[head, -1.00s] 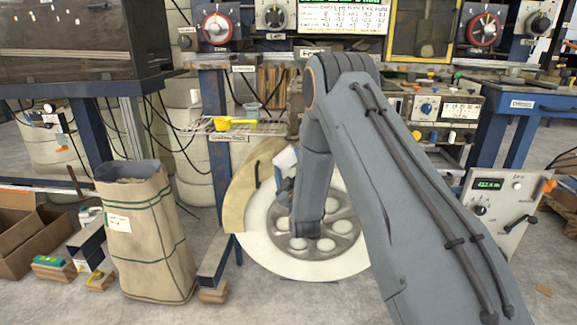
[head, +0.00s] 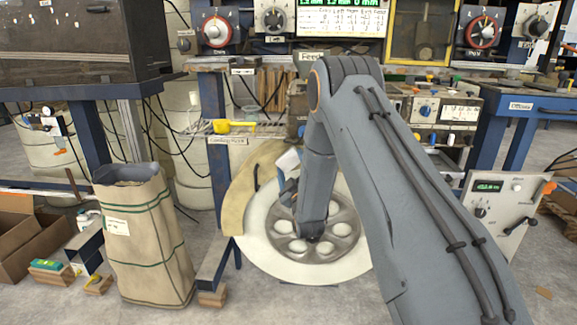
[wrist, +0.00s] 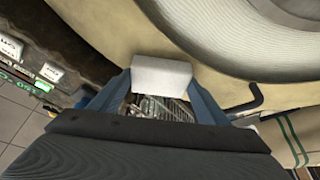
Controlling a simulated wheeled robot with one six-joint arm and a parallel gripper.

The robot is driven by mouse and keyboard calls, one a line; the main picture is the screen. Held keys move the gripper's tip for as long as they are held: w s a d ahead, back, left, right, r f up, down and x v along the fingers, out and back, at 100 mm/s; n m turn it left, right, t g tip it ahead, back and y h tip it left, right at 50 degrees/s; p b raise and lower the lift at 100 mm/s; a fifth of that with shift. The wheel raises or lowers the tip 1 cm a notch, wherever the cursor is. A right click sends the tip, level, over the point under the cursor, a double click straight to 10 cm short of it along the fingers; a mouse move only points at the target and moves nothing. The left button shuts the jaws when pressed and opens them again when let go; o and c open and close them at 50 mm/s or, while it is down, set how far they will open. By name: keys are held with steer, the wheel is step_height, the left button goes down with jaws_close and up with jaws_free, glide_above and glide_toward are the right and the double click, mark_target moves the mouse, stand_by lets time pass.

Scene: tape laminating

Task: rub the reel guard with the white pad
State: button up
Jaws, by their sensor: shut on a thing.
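The reel guard (head: 236,194) is a tan curved plate along the left and upper left of the large white reel (head: 262,236). It has a dark handle on its face. In the wrist view the guard (wrist: 100,28) fills the upper part as a tan surface, with the handle (wrist: 246,101) to the right. My gripper (wrist: 160,88) is shut on the white pad (wrist: 160,72), with one blue finger on each side. The pad (head: 288,160) also shows in the head view, over the guard's right part. I cannot tell whether it touches the guard. My arm hides part of the reel.
A wire shelf (head: 245,134) with a yellow scoop (head: 232,126) is above the guard. A tall beige sack (head: 146,240) stands to the left. A control box (head: 500,215) with a crank is at the right. Open floor lies in front of the reel.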

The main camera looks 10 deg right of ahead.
steer(key=d, duration=0.2)
steer(key=s+d, duration=0.2)
steer(key=d, duration=0.1)
steer(key=shift+d, duration=0.3)
steer(key=shift+w+a, duration=0.1)
steer(key=shift+w+a+b, duration=0.1)
steer(key=shift+w+a, duration=0.3)
steer(key=shift+a, duration=0.7)
steer(key=shift+w+a+b, duration=0.1)
steer(key=shift+w+a, duration=0.25)
steer(key=shift+a, duration=0.7)
steer(key=shift+w+a+b, duration=0.1)
steer(key=shift+w+a, duration=0.3)
steer(key=shift+a, duration=0.7)
steer(key=shift+s, duration=0.1)
steer(key=shift+s+a+p, duration=0.3)
steer(key=shift+s+p, duration=0.15)
steer(key=shift+s, duration=0.5)
steer(key=shift+s+a+p, duration=0.3)
steer(key=shift+s+p, duration=0.15)
steer(key=shift+s, duration=0.45)
steer(key=shift+s+a+p, duration=0.3)
steer(key=shift+s+p, duration=0.15)
steer(key=shift+s, duration=0.5)
